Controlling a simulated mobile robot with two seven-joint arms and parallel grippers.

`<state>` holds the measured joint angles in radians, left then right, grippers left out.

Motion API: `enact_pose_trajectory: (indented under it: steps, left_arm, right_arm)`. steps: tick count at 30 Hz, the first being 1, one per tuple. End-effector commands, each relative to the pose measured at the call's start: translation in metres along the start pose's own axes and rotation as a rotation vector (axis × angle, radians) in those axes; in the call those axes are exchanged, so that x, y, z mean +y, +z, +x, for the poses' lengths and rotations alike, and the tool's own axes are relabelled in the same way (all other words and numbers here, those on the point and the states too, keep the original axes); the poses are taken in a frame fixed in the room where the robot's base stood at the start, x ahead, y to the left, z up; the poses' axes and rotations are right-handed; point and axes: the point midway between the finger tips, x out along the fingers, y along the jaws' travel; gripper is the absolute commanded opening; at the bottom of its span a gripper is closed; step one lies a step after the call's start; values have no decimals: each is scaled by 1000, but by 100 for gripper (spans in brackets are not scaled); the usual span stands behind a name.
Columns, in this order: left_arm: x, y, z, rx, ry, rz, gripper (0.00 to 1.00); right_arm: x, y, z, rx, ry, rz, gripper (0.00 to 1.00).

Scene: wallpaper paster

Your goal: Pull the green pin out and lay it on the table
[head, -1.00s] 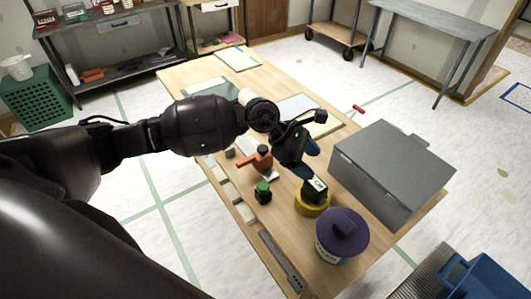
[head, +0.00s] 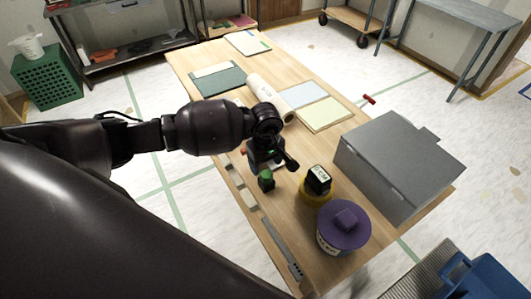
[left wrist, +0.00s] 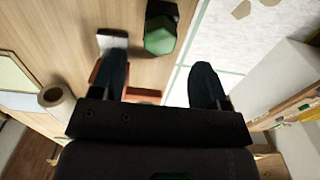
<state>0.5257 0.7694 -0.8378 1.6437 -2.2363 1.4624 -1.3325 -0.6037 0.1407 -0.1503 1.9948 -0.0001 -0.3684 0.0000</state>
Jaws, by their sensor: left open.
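The green pin (head: 266,174) shows as a green top on a small dark block on the wooden table (head: 330,145), near its left edge. In the left wrist view the green pin (left wrist: 160,38) lies just beyond the fingertips, roughly between the two fingers' lines. My left gripper (head: 263,158) is above the table, just behind the pin in the head view. Its fingers (left wrist: 160,78) are spread, with nothing held between them. The arm hides most of the orange-red tool, which shows partly behind the fingers in the wrist view. My right gripper is not in view.
A purple-lidded tub (head: 343,225), a yellow roll (head: 314,192) with a dark block on it and a grey box (head: 397,165) stand to the right. A grey strip (head: 281,248) lies along the near left edge. A paper roll (head: 270,98) and sheets lie farther back.

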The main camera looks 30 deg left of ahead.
Motion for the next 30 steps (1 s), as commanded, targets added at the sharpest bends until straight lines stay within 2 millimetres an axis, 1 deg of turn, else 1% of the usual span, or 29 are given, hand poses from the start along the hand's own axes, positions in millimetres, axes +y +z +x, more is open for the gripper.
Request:
enact_pose_trajectory:
  steps: [1, 6, 12, 16, 24, 25, 26, 30]
  left_arm:
    - [-1, 1, 9, -3, -3, -2, 68]
    - [-1, 1, 34, -2, -2, -3, 68]
    - [0, 0, 52, -1, 0, -3, 68]
    - [0, 1, 57, -1, 2, -1, 68]
    - [0, 0, 58, -1, 2, -1, 68]
    - [0, 0, 58, -1, 2, -1, 67]
    - [0, 0, 58, -1, 1, -1, 62]
    - [0, 0, 58, -1, 1, -1, 41]
  right_arm:
    - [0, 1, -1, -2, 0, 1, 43]
    - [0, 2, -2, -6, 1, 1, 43]
    - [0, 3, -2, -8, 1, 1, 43]
    - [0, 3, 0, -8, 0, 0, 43]
    - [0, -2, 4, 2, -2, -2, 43]
    - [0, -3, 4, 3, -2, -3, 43]
    - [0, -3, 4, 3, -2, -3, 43]
    - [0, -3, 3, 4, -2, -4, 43]
